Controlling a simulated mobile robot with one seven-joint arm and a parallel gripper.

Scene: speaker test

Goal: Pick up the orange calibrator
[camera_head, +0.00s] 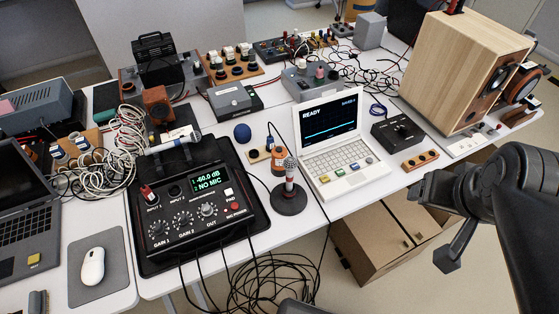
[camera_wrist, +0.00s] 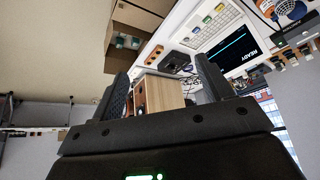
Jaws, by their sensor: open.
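The orange calibrator (camera_head: 278,159) appears to be the small orange cylinder with a dark top, standing on the white table between the microphone stand and a blue ball. In the wrist view an orange patch (camera_wrist: 265,6) at the top edge may be it, but I cannot tell for sure. My gripper (camera_head: 416,190) is at the right, off the table's front edge and well apart from the calibrator. In the wrist view my gripper (camera_wrist: 161,68) has its two fingers spread, with nothing held between them.
A microphone on a round stand (camera_head: 289,195) is close in front of the calibrator. A white laptop (camera_head: 341,165) stands to its right, an audio mixer (camera_head: 195,212) to its left. A large wooden speaker (camera_head: 465,65) is at right. Cardboard boxes (camera_head: 385,235) lie below the table.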

